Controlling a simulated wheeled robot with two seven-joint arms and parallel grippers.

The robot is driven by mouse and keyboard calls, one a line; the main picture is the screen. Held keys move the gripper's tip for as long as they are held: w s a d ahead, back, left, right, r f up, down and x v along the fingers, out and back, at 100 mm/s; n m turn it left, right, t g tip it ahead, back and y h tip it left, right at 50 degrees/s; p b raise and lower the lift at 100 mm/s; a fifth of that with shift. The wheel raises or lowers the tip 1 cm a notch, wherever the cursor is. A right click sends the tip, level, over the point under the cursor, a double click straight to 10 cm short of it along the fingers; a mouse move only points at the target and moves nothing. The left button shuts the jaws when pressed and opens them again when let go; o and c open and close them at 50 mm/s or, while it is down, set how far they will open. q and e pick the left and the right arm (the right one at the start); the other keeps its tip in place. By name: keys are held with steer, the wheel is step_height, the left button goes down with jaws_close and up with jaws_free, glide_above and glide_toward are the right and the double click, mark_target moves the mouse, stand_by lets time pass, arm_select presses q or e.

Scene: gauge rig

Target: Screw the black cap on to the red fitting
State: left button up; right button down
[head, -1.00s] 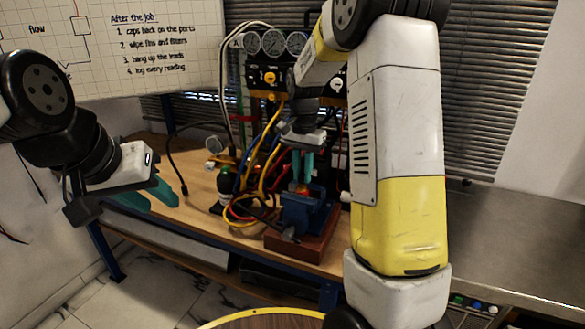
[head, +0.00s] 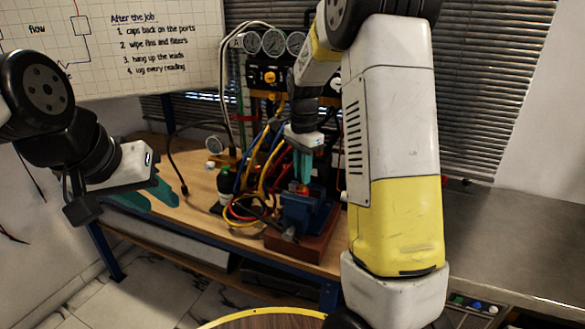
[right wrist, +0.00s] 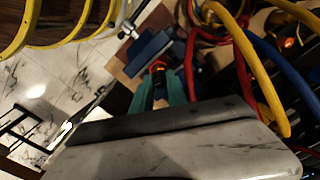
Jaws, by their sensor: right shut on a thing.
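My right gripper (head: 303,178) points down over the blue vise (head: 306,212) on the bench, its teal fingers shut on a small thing. The red fitting (head: 303,189) shows as a small patch of red at the fingertips, above the vise. In the right wrist view the fingers (right wrist: 162,88) stand either side of the dark cap (right wrist: 160,77), with the red fitting (right wrist: 158,66) right by it. Whether the cap's thread is engaged cannot be told. My left gripper (head: 150,196) is open and empty, off to the left near the bench edge.
Yellow, red and blue hoses (head: 265,165) crowd the left of the vise. A gauge panel (head: 272,42) is behind. The bench's left part (head: 195,180) is mostly clear.

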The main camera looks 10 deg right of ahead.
steer(key=shift+a+m, duration=0.25)
steer(key=shift+m, duration=0.95)
steer(key=c, duration=1.5)
jaws_free()
steer(key=shift+d, duration=0.1)
steer(key=shift+o, duration=0.6)
steer(key=o, duration=0.5)
steer(key=shift+c, duration=0.2)
steer(key=shift+d, duration=0.1)
step_height(320, 180, up, 8)
steer(key=shift+f, duration=0.1)
